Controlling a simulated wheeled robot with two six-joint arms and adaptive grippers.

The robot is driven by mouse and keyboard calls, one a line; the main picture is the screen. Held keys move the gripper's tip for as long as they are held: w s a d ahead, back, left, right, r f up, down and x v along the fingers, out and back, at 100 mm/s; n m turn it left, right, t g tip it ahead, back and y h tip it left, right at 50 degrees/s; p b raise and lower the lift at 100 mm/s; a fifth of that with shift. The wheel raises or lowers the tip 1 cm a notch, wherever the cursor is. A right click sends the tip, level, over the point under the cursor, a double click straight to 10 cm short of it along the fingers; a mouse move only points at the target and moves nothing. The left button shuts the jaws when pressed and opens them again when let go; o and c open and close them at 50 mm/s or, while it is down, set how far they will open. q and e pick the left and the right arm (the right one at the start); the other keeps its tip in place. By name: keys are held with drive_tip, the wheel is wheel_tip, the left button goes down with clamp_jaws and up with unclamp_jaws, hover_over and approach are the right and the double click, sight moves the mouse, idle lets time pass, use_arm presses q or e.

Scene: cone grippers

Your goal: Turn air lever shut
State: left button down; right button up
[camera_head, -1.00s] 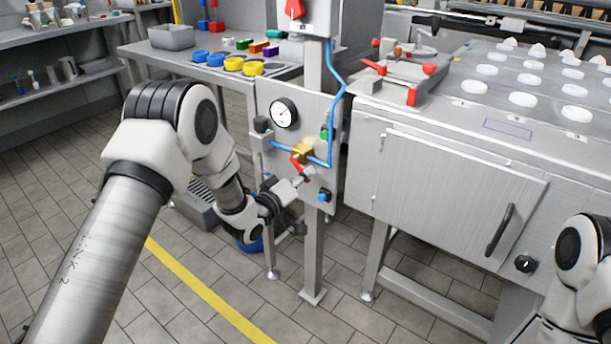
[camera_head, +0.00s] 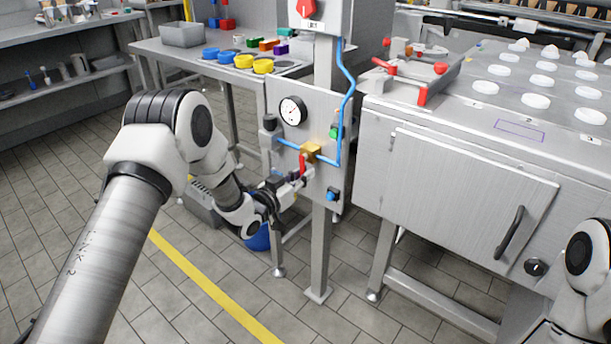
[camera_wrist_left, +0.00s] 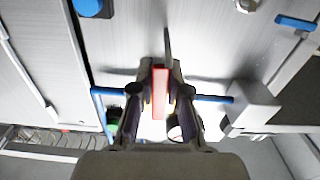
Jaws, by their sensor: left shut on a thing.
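The red air lever (camera_head: 302,165) hangs down from a brass valve (camera_head: 311,151) on the grey upright panel. A blue air line (camera_head: 289,144) runs through the valve. My left gripper (camera_head: 300,181) is shut on the lever, around its lower part. In the left wrist view the red lever (camera_wrist_left: 160,92) stands between the two fingers of my left gripper (camera_wrist_left: 162,78), which hide the valve body. Only part of my right arm shows at the right edge of the head view; its gripper is out of view.
A round gauge (camera_head: 293,110) sits above the valve. A green button (camera_head: 335,132) and a blue fitting (camera_head: 332,194) are at the panel's right side. A steel cabinet (camera_head: 455,190) stands to the right. The floor in front is clear.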

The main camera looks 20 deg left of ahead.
use_arm(q)
drive_tip(key=shift+w+a+m, duration=0.1)
drive_tip(key=shift+a+m, duration=0.05)
drive_tip(key=shift+m, duration=0.25)
drive_tip(key=c, duration=1.1)
unclamp_jaws()
drive_tip(key=v, duration=1.2)
